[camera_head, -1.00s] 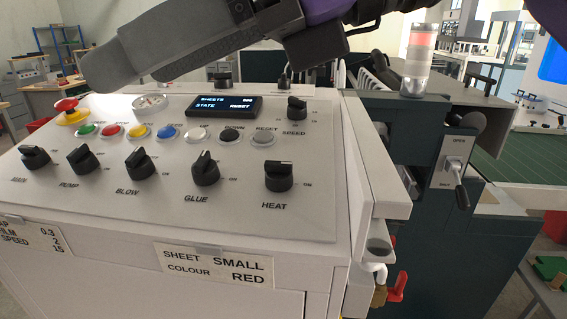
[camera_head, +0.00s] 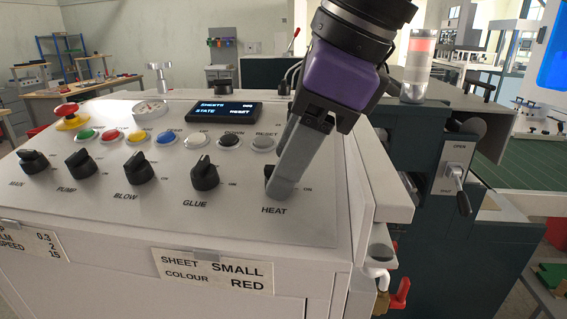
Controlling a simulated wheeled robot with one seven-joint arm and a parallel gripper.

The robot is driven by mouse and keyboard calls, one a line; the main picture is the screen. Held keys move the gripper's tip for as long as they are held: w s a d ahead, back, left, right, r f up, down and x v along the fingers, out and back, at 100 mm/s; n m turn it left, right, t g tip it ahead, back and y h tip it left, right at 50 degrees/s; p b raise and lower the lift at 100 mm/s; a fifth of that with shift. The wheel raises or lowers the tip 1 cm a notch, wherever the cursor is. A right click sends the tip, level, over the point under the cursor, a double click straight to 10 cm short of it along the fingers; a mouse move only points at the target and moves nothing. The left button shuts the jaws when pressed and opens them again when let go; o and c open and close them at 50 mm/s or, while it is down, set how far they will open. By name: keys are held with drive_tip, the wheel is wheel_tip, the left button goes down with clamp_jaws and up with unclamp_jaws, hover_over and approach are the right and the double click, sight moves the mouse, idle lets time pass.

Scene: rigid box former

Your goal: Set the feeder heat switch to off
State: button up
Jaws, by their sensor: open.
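The heat switch (camera_head: 269,172) is a black rotary knob above the HEAT label at the right end of the lower knob row on the sloped white panel (camera_head: 230,221). My gripper (camera_head: 281,190) reaches down from the upper right, and its grey fingers are over the knob. The fingers hide most of the knob, so its pointer direction cannot be read. The gripper is open. I cannot tell whether the fingers touch the knob.
The glue knob (camera_head: 205,173) stands left of the heat knob, with the blow knob (camera_head: 139,168) further left. Coloured push buttons and a display (camera_head: 224,112) lie behind. A red emergency stop (camera_head: 67,111) is at the far left. A lever (camera_head: 459,190) is on the right.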

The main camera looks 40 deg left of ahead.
drive_tip(key=shift+x, duration=0.8)
clamp_jaws()
